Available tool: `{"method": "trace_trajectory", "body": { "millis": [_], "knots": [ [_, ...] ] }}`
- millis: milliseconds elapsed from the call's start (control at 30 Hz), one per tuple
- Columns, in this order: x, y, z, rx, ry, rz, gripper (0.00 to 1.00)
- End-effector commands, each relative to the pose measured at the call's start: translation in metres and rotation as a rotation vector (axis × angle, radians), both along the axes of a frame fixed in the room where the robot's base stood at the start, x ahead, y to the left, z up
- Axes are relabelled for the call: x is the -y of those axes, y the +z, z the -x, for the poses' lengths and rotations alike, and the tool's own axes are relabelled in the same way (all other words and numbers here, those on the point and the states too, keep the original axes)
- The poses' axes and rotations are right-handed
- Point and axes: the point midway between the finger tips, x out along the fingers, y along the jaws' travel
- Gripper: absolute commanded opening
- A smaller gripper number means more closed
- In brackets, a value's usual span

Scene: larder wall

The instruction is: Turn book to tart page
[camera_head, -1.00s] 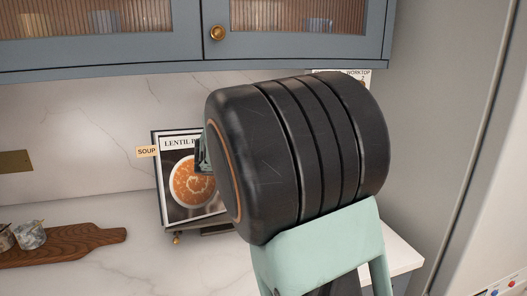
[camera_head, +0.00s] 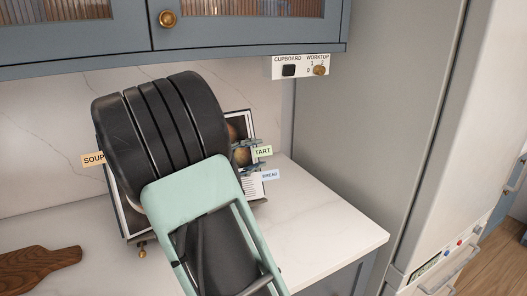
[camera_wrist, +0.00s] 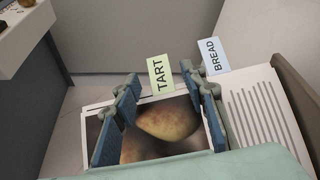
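The recipe book (camera_head: 125,215) stands open on the worktop, its middle hidden behind my arm in the head view. A SOUP tab (camera_head: 93,159) sticks out at its left, and a TART tab (camera_head: 262,151) and BREAD tab (camera_head: 270,175) at its right. My gripper (camera_head: 246,156) is at the book's right edge, by the TART tab. In the wrist view my gripper (camera_wrist: 160,76) is open, its blue fingers apart over a page with a brown, round food picture (camera_wrist: 168,120). The TART tab (camera_wrist: 161,76) shows between the fingertips; the BREAD tab (camera_wrist: 212,57) is just right of them. I cannot tell whether a finger touches.
A wooden board (camera_head: 38,268) lies on the worktop (camera_head: 318,225) at left. Blue-grey cupboards (camera_head: 250,35) hang above. A switch panel (camera_head: 300,67) labelled CUPBOARD and WORKTOP is on the wall. A tall grey panel (camera_head: 380,130) bounds the right. The worktop right of the book is clear.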

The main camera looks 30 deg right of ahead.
Motion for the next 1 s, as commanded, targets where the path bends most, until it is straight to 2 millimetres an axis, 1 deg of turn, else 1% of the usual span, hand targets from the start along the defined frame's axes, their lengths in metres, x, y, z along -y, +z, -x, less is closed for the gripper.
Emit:
{"method": "trace_trajectory", "body": {
  "millis": [33, 100, 233, 400, 633, 900, 933, 1000],
  "knots": [
    [0.01, -0.001, -0.002, -0.001, -0.004, 0.002, 0.39],
    [0.02, -0.003, -0.005, -0.002, -0.005, 0.001, 0.39],
    [0.033, -0.004, -0.01, -0.001, -0.002, 0.001, 0.39],
    [0.04, -0.006, -0.013, -0.001, 0.0, -0.001, 0.39],
    [0.04, -0.006, -0.013, -0.001, 0.0, 0.0, 0.39],
    [0.04, -0.005, -0.013, 0.0, 0.0, 0.0, 0.09],
    [0.04, -0.005, -0.013, -0.001, 0.0, 0.0, 0.07],
    [0.04, -0.005, -0.013, -0.001, 0.0, 0.0, 0.07]
  ]
}}
